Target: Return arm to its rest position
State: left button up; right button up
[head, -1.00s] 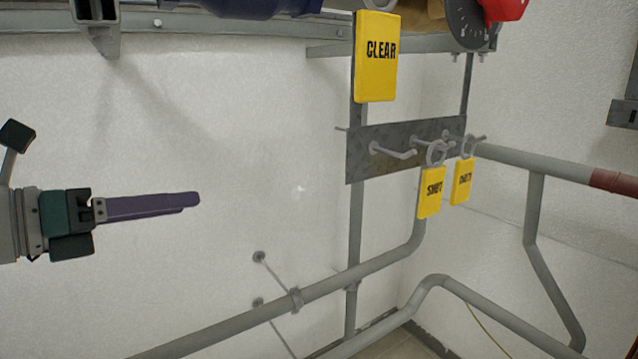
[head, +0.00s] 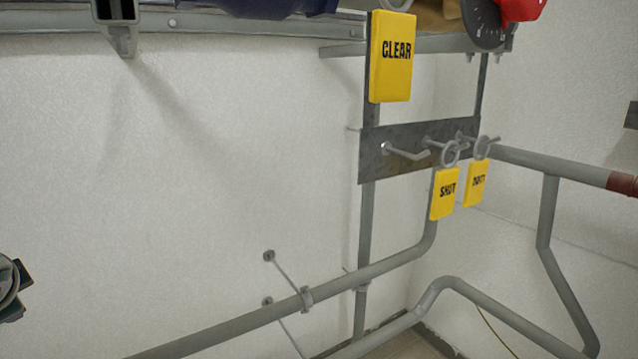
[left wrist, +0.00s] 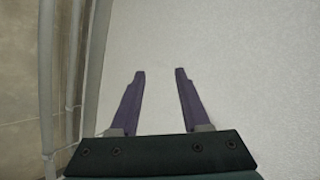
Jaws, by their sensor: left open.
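My left gripper (left wrist: 160,73) shows in the left wrist view with its two purple fingers apart and nothing between them. Pale wall lies beyond the fingers. In the head view only a small part of my left wrist shows at the lower left edge, and the fingers are out of the picture. It is well apart from the tags and pipes. My right gripper is in neither view.
A yellow CLEAR tag (head: 391,58) is high on the frame. Yellow SHUT (head: 444,194) and DUTY (head: 476,184) tags hang from the hook plate (head: 377,168). A grey pipe (head: 240,325) crosses below. The white wall (head: 220,170) at left is clear.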

pick_arm(q)
jog(key=s+d+f+n+g+h, duration=0.2)
jog(key=s+d+f+n+g, duration=0.15)
jog(key=s+d, duration=0.35)
jog(key=s+d+f+n+g+h, duration=0.25)
jog(key=s+d+f+g, duration=0.2)
jog(key=s, duration=0.55)
jog(key=s+d+r+m+t+h, duration=0.1)
jog(key=s+d+r+t+h, duration=0.15)
jog(key=s+d+r, duration=0.45)
jog(key=s+d+r+m+t+h, duration=0.1)
jog(key=s+d+r+t+h, duration=0.2)
jog(key=d, duration=0.6)
notch_tip(320, 180, up, 46)
jog(key=y+p, duration=0.1)
jog(key=p, duration=4.5)
jog(key=shift+s+a+f+y+p, duration=0.15)
jog(key=shift+s+f+y+p, duration=0.05)
jog(key=shift+s+y+p, duration=0.1)
